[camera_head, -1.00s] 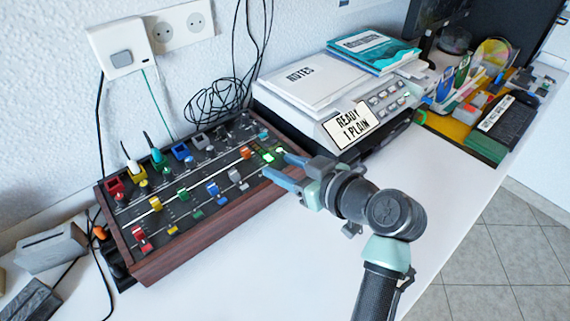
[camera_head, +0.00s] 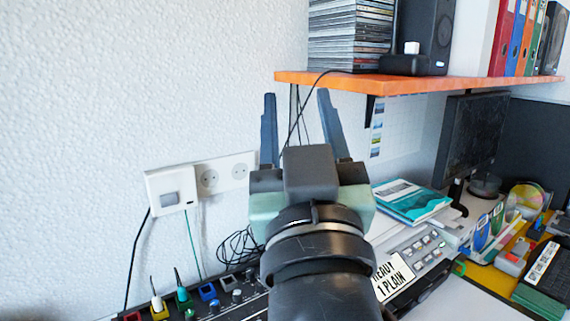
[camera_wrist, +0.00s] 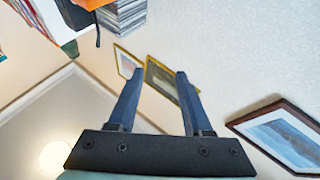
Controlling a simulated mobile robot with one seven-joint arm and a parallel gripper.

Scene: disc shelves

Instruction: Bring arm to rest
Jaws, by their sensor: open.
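My gripper (camera_head: 298,130) is raised in front of the wall, above the desk. Its two blue fingers point up and stand apart with nothing between them. In the wrist view my gripper (camera_wrist: 156,95) also shows open and empty, against the wall and picture frames. The arm's dark wrist fills the lower middle of the head view and hides part of the desk and the mixer panel (camera_head: 235,297).
An orange shelf (camera_head: 440,84) with stacked discs (camera_head: 347,35), a speaker (camera_head: 425,35) and binders is to the right of the fingers. Below are a printer (camera_head: 425,245) with a sign, books (camera_head: 405,200) and a monitor (camera_head: 468,135).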

